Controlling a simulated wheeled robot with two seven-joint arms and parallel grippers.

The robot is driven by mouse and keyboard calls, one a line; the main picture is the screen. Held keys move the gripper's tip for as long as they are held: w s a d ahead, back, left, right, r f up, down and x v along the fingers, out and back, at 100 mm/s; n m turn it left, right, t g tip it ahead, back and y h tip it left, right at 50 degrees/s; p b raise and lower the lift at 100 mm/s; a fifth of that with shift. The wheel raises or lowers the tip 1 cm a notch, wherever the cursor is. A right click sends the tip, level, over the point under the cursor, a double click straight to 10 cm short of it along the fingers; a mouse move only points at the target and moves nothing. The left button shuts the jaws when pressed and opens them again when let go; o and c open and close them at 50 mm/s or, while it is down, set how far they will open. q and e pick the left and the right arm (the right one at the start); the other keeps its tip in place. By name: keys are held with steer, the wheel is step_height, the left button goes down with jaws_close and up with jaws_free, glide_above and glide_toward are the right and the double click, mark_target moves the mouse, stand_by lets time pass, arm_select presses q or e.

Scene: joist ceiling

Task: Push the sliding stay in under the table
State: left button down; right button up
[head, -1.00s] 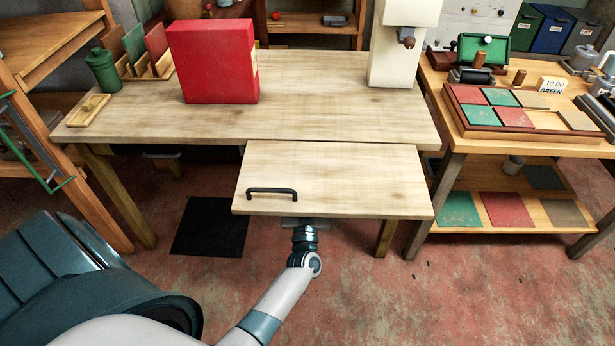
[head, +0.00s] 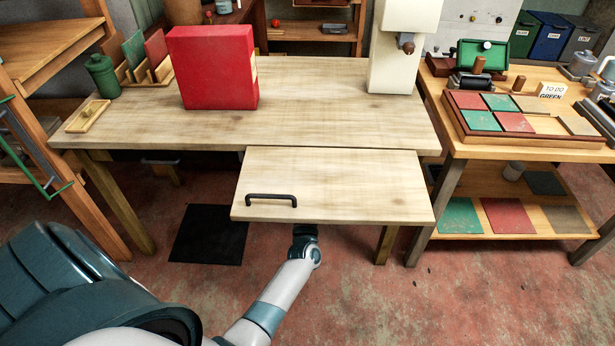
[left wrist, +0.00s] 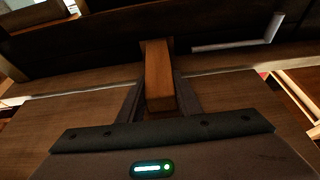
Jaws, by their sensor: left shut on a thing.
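The sliding stay (left wrist: 159,62) is a short wooden bar under the table, seen in the left wrist view. My left gripper (left wrist: 159,98) has its two dark fingers against either side of the stay and is shut on it. In the head view my left arm reaches under the front edge of the raised table leaf (head: 350,185), which hides the gripper and the stay. The leaf is level with the table (head: 320,115), with a thin seam between them, and bears a black handle (head: 271,198). My right gripper is not in view.
A red box (head: 212,68), a green canister (head: 101,75) and a cream machine (head: 402,50) stand on the table. A workbench (head: 545,145) with coloured tiles stands close on the right. A black mat (head: 208,234) lies on the floor.

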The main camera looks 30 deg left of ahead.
arm_select(q)
steer(key=c, duration=1.3)
jaws_free()
steer(key=shift+s+d+f, duration=0.1)
steer(key=shift+s+d+f, duration=0.25)
steer(key=shift+s+f, duration=0.05)
steer(key=shift+s, duration=0.15)
steer(key=shift+b+v, duration=1)
steer(key=shift+v, duration=6.95)
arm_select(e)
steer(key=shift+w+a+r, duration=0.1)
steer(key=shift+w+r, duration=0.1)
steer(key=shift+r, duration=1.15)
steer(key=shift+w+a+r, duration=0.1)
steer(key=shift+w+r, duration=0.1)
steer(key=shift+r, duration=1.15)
arm_select(q)
steer(key=shift+d+r, duration=0.15)
